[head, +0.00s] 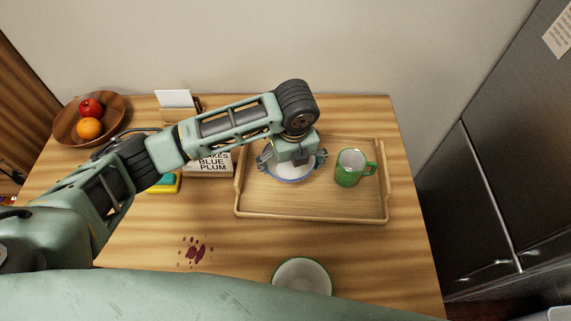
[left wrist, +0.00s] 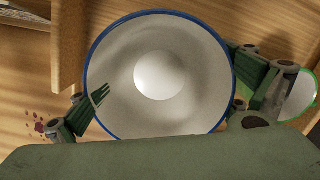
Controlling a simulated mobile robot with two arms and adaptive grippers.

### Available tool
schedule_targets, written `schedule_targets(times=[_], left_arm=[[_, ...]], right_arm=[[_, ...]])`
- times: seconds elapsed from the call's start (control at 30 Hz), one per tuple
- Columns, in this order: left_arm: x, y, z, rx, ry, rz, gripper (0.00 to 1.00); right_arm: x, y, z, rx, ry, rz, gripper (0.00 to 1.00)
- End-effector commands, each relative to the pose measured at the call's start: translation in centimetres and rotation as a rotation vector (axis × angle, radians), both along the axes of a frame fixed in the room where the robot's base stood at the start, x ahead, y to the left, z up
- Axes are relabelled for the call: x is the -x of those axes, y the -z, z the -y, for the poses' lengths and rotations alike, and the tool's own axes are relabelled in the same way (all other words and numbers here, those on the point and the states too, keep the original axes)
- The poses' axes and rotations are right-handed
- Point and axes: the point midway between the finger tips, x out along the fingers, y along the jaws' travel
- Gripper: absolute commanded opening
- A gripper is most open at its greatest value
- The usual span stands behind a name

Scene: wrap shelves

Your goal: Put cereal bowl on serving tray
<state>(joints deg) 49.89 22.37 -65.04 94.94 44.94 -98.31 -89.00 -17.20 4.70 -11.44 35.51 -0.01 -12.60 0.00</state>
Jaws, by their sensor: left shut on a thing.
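A white bowl with a blue rim (head: 291,172) is under my left gripper (head: 291,158), over the left half of the wooden serving tray (head: 312,213). In the left wrist view the bowl (left wrist: 160,105) fills the middle, its round inside empty. The dark green fingers of my left gripper (left wrist: 172,98) are on opposite sides of its rim, shut on it. I cannot tell whether the bowl touches the tray floor or is just above it. My right gripper is not in view.
A green mug (head: 348,170) stands on the tray, right of the bowl. A fruit bowl (head: 66,131), a lettered sign (head: 212,163), a sponge (head: 164,185) and a dark red stain (head: 195,252) are to the left.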

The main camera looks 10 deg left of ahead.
Motion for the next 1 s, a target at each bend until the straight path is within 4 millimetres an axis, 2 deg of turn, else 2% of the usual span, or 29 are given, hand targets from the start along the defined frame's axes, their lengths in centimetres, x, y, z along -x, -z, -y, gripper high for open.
schedule_targets(times=[0.2, 0.3, 0.57, 0.97, 1.0], left_arm=[[-2.1, 1.6, -1.9, 0.001, -0.001, 0.001, 0.60], [-2.3, 2.2, -2.1, 0.001, 0.000, 0.000, 0.60], [-2.2, 5.5, -2.1, 0.001, 0.000, 0.001, 0.60], [-2.2, 6.1, -2.1, 0.001, 0.001, 0.002, 0.60], [-2.2, 6.2, -2.1, 0.001, 0.001, 0.000, 0.98]], right_arm=[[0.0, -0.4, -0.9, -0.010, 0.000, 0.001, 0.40], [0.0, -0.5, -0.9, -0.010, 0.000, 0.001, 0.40], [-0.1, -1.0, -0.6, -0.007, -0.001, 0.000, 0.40], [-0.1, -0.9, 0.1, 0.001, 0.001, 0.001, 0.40], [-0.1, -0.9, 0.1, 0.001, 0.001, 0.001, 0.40]])
